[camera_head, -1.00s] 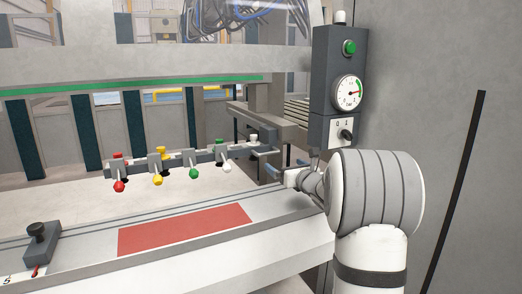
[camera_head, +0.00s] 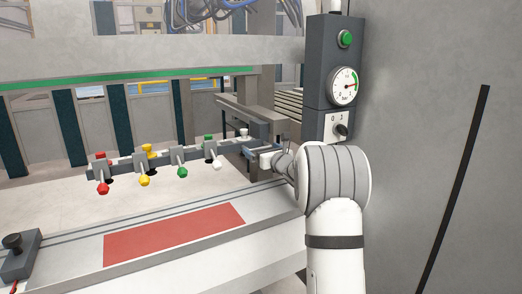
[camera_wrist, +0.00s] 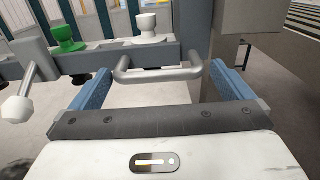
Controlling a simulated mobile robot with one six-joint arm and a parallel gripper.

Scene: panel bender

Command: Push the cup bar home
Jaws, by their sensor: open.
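The cup bar (camera_head: 128,165) is a grey rail carrying coloured levers and suction cups in red, yellow, green and white, spanning above the bed in the head view. In the wrist view, the right part of the bar (camera_wrist: 100,62) shows with a green cup, a white cup and a grey U-shaped handle (camera_wrist: 158,75) on its near side. My gripper (camera_wrist: 160,85) is open, with one blue finger on each side of the handle. The handle lies between the fingers, near their tips; I cannot tell whether they touch it. In the head view my gripper (camera_head: 248,150) is at the bar's right end.
A control box (camera_head: 332,75) with a green button, gauge and rotary switch stands above my arm at the right. A red mat (camera_head: 175,232) lies on the light bed below the bar. A dark stop block (camera_head: 20,255) sits at the left. A grey wall (camera_head: 440,150) fills the right side.

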